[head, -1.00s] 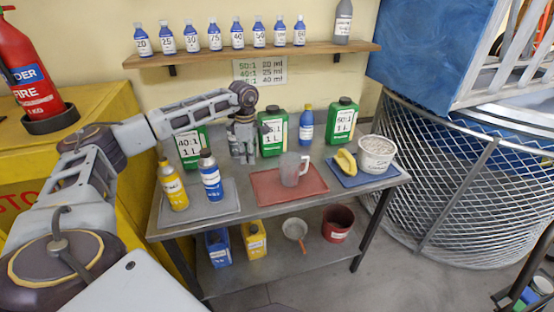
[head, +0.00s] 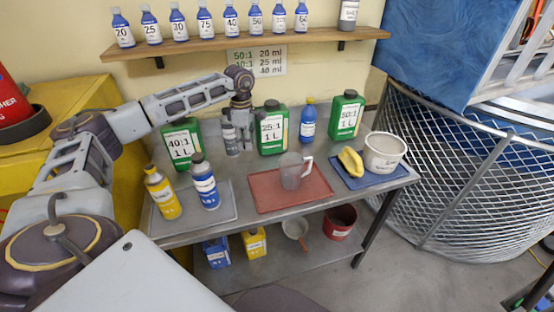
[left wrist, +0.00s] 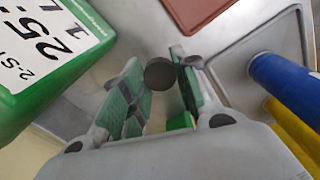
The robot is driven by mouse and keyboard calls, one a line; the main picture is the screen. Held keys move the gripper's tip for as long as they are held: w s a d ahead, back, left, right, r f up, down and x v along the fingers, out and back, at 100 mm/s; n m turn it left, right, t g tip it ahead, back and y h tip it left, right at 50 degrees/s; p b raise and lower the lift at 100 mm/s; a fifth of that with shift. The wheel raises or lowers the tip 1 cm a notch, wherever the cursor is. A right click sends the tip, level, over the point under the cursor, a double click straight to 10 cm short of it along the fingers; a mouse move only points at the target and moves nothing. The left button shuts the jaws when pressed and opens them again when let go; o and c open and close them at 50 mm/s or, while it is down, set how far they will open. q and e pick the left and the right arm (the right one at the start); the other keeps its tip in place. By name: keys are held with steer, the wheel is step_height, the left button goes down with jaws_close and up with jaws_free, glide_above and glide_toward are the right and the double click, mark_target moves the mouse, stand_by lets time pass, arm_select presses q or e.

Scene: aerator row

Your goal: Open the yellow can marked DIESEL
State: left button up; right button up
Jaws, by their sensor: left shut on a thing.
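Two yellow containers show in the head view, labels too small to read. One yellow can (head: 254,242) stands on the lower shelf. My left gripper (head: 243,124) is between the green 40:1 and 25:1 jugs, away from both yellow containers. It is shut on a dark round piece (left wrist: 160,73), seen between its fingers in the left wrist view. A grey bottle (head: 231,138) stands just by the fingers; whether the piece belongs to it, I cannot tell. My right gripper is not in view.
Green jugs 40:1 (head: 182,146), 25:1 (head: 272,130) and 50:1 (head: 346,117) line the back. A clear jug (head: 291,172) stands on the red tray (head: 315,192). A white tub (head: 384,154) is at right. A bottle shelf (head: 200,45) hangs above.

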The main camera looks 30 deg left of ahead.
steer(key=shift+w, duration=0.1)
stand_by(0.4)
arm_select(q)
glide_above(248, 167)
steer(key=shift+w+f, duration=0.15)
steer(key=shift+f, duration=2.95)
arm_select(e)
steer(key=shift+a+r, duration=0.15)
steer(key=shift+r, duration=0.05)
arm_select(q)
steer(key=shift+f, duration=0.1)
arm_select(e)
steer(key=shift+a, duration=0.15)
arm_select(q)
steer(key=shift+f, duration=0.2)
steer(key=shift+f+p, duration=0.35)
steer(key=shift+f, duration=1.25)
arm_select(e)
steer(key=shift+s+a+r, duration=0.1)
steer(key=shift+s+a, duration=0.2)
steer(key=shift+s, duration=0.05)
arm_select(q)
steer(key=shift+f, duration=0.1)
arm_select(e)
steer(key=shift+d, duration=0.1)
